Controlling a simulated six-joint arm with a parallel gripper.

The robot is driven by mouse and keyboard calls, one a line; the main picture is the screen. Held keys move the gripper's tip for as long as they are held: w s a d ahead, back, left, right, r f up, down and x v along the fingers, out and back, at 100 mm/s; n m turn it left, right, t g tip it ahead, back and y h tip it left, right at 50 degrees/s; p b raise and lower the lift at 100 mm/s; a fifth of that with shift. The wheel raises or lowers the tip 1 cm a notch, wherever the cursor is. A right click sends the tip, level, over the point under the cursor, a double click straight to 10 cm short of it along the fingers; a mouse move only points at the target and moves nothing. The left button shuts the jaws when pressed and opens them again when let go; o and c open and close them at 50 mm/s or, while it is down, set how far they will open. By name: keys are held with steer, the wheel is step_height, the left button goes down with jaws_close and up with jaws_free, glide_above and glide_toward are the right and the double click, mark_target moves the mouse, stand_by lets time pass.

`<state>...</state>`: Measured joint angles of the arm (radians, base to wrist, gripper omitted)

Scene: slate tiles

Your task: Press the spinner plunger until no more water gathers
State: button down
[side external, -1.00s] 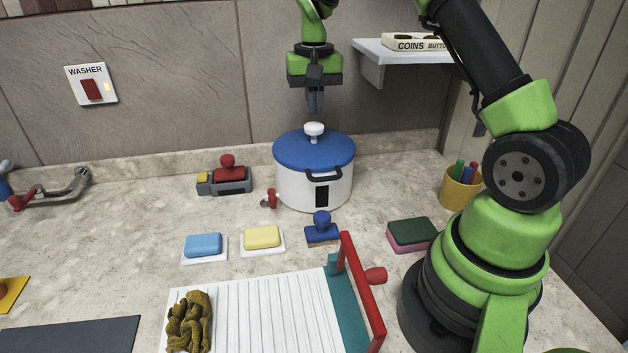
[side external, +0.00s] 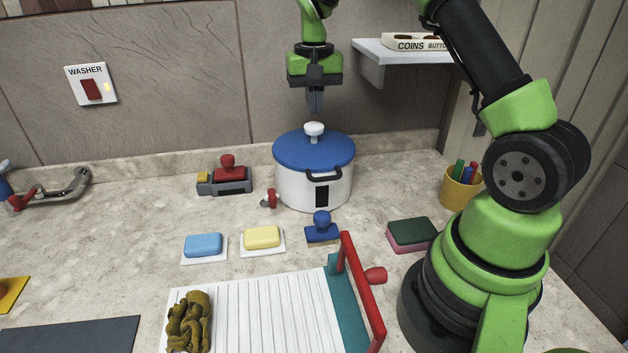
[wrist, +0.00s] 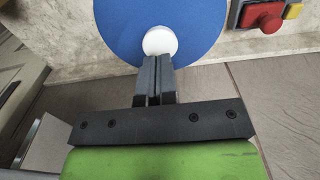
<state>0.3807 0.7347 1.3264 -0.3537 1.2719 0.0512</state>
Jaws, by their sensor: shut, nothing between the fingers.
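The spinner (side external: 292,186) is a white pot with a blue lid (side external: 290,152), a black side handle and a dark window on its front. A small red tap (side external: 270,198) sits low on its left side. The white plunger knob (side external: 314,129) stands on top of the lid. My gripper (side external: 315,110) is shut and empty, pointing down just above the knob with a small gap. In the wrist view the knob (wrist: 160,41) shows at the fingertips, on the blue lid (wrist: 115,20). Any water inside is hidden.
A red-knobbed stamp device (side external: 226,178) stands left of the spinner. Blue soap (side external: 203,245), yellow soap (side external: 262,238) and a blue stamp (side external: 322,228) lie in front. A shelf (side external: 372,62) juts from the wall at right, and a washer switch (side external: 91,87) is at left.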

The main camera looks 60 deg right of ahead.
mark_target(314, 124)
stand_by(0.5)
steer(key=shift+f, duration=2.2)
steer(key=shift+r, duration=2.2)
steer(key=shift+f, duration=2.2)
steer(key=shift+r, duration=2.2)
